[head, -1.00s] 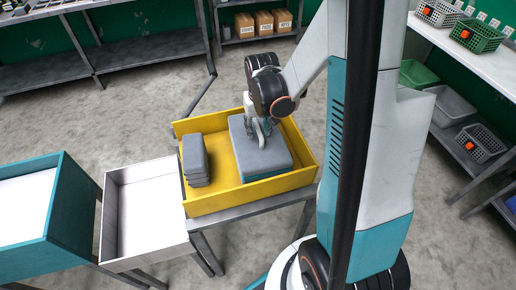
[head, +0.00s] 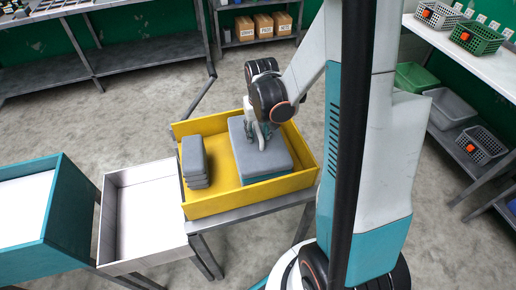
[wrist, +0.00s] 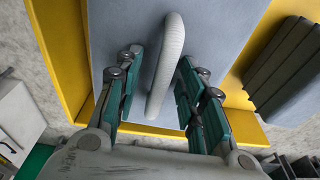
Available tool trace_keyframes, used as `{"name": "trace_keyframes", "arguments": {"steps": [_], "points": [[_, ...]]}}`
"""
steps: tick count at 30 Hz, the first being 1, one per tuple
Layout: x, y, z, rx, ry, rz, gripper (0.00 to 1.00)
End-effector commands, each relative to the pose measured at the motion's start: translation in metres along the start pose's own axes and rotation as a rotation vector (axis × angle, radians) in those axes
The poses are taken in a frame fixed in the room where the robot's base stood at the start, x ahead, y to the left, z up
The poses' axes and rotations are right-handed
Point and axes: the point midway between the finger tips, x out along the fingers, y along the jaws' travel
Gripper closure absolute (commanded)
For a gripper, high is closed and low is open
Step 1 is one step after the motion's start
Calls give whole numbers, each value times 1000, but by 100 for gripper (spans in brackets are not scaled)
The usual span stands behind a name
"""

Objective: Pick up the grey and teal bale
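The grey and teal bale (head: 268,164) lies in the yellow tray (head: 230,206), grey on top with teal showing on its lower side. A pale loop handle (wrist: 166,62) stands up from its top in the wrist view, where the grey top (wrist: 218,40) fills the middle. My gripper (head: 257,137) is over the bale's top. In the wrist view my gripper (wrist: 158,82) is open, with one finger on each side of the handle and a visible gap on both sides. Whether the fingertips touch the bale's top I cannot tell.
A stack of grey slabs (head: 195,162) lies in the tray's left part, beside the bale. The tray's yellow walls stand around both. A white-lined tray (head: 145,215) and a teal box (head: 62,215) are at left. Shelves with baskets (head: 485,38) are at right.

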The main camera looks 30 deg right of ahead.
Motion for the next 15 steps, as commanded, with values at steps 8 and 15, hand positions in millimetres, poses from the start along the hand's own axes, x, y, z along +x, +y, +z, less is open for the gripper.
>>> {"name": "trace_keyframes", "arguments": {"steps": [8,15], "points": [[0,0,0,0,0,0,75],[0,0,0,0,0,0,100]]}}
